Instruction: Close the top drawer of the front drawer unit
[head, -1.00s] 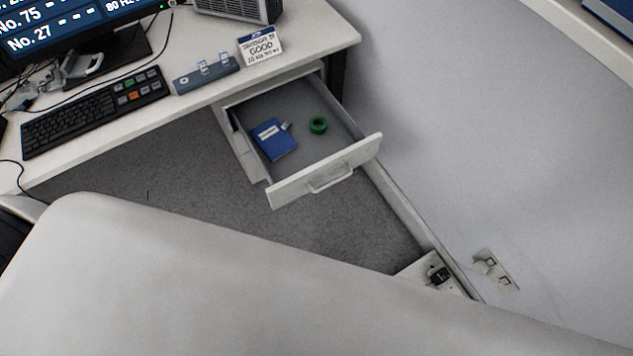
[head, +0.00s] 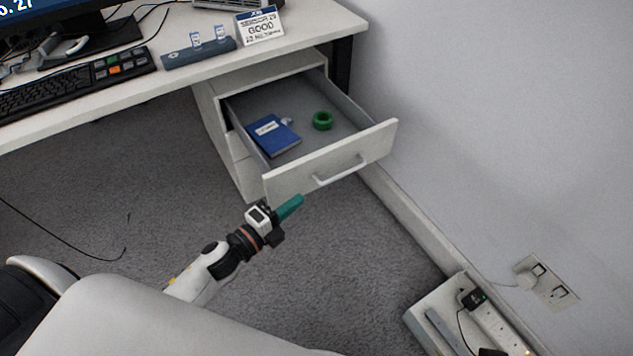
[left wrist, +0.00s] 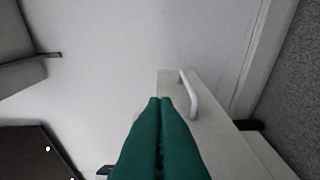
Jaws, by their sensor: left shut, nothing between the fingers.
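The top drawer (head: 331,161) of the white drawer unit (head: 240,170) under the desk is pulled well out in the head view. A blue notebook (head: 277,140) and a green ring (head: 323,120), perhaps a tape roll, lie in it. Its front has a pale handle (head: 340,171), which also shows in the left wrist view (left wrist: 188,93). My left gripper (head: 298,201) has green fingers, shut and empty. It is in front of the drawer's left end, seemingly just short of the front panel. In the left wrist view its fingertips (left wrist: 161,100) point toward the drawer front, beside the handle. My right gripper is out of view.
The white desk (head: 180,82) carries a keyboard (head: 75,85), a monitor and a small sign (head: 260,27). A wall runs close along the drawer's right side. A power strip (head: 497,330) lies at the lower right. Grey carpet (head: 130,180) left of the drawer is mostly clear.

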